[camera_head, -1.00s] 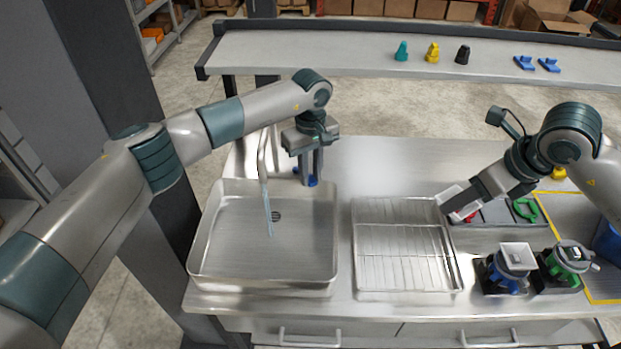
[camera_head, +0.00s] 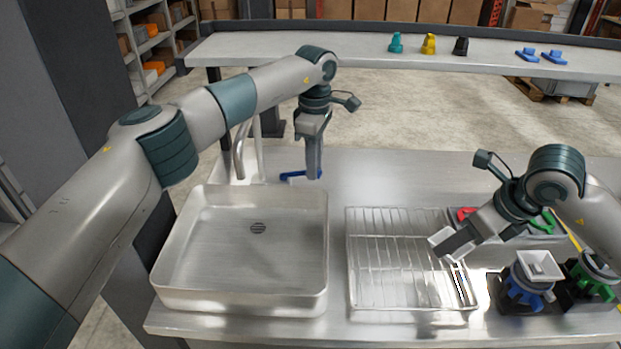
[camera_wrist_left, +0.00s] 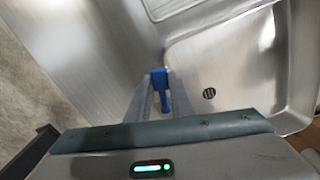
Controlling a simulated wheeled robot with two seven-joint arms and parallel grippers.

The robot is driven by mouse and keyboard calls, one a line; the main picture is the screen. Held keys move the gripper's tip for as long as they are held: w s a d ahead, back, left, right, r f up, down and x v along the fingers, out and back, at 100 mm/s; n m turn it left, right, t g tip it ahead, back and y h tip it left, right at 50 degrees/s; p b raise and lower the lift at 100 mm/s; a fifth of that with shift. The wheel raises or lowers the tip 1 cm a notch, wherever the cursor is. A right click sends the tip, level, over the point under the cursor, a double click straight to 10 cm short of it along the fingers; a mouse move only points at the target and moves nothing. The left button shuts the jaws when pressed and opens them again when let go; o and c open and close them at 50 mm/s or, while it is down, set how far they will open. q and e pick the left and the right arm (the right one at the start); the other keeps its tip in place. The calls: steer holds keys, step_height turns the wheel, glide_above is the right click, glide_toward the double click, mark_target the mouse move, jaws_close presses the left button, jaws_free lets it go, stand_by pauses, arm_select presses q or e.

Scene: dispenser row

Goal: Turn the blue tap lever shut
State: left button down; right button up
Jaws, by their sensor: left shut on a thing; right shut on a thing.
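The blue tap lever (camera_head: 293,175) is behind the sink's back rim, to the right of the curved metal spout (camera_head: 238,155). It points left from my fingertips in the head view. My left gripper (camera_head: 314,175) reaches down from above and is shut on the lever. In the left wrist view the blue lever (camera_wrist_left: 160,88) shows between the fingers (camera_wrist_left: 160,80). No water stream shows below the spout.
The steel sink (camera_head: 180,255) is empty, with a drain in its floor. A wire drying rack (camera_head: 385,285) lies to its right. A blue dispenser (camera_head: 525,290) and a green dispenser (camera_head: 592,285) stand front right. A raised shelf (camera_head: 300,48) holds small coloured parts.

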arm_select(q)
steer(key=shift+w+d+n+b, duration=0.2)
steer(key=shift+w+n+b, duration=0.15)
steer(key=shift+w+n, duration=0.5)
arm_select(e)
steer(key=shift+f, duration=0.55)
arm_select(q)
steer(key=shift+s+r, duration=0.1)
steer(key=shift+s, duration=0.05)
steer(key=c, duration=1.6)
jaws_free()
steer(key=shift+o, duration=0.2)
steer(key=shift+s, duration=0.1)
arm_select(e)
steer(key=shift+r, duration=0.1)
